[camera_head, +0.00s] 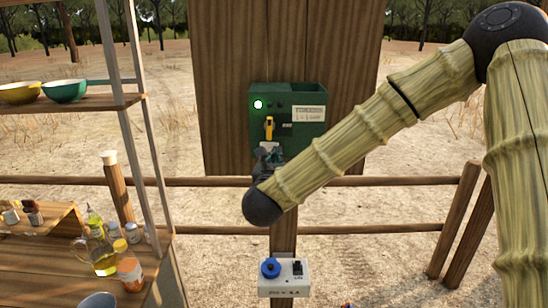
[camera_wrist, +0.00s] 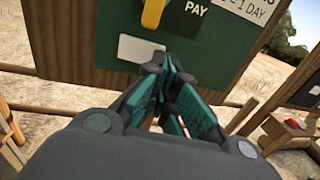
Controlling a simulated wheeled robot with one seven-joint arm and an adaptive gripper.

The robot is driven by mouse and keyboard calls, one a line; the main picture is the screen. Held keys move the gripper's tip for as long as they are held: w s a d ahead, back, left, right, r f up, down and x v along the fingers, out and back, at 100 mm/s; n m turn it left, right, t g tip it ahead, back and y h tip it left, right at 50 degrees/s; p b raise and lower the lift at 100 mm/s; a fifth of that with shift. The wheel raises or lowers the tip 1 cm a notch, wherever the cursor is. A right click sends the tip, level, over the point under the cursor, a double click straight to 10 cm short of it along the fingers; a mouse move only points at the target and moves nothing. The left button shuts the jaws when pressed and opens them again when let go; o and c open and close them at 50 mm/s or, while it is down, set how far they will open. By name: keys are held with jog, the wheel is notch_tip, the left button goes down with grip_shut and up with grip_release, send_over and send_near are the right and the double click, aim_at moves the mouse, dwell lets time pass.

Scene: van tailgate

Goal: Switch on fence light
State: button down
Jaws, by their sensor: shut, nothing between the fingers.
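A white box (camera_head: 285,278) on the wooden post below carries a round blue knob (camera_head: 270,268) and a small black switch (camera_head: 297,268). Its lettering is too small to read, and I cannot tell the switch's position. A green box (camera_head: 315,132) on the wooden board has a glowing white round light (camera_head: 258,104), two dark round spots and a yellow lever (camera_head: 269,127). The lever also shows in the wrist view (camera_wrist: 153,13). My gripper (camera_head: 268,152) is shut and empty, just below the lever at the green box's lower front. Its fingertips (camera_wrist: 168,62) are close together beside a white patch (camera_wrist: 140,50).
A paper label (camera_head: 309,114) is on the green box; "PAY" and "1 DAY" show in the wrist view. Wooden rails (camera_head: 380,181) run behind the post. A shelf (camera_head: 90,102) with bowls and a counter (camera_head: 50,270) with bottles stand left. My arm crosses the right side.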

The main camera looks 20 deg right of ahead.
jog(key=shift+p+x, duration=0.4)
jog(key=shift+x, duration=0.65)
jog(key=s+a+y+b, duration=0.1)
jog(key=s+b, duration=0.8)
jog(key=s, duration=0.4)
jog(key=shift+n+t, duration=0.3)
jog(key=shift+n, duration=0.1)
jog(key=shift+s+a, duration=0.1)
jog(key=shift+s, duration=0.05)
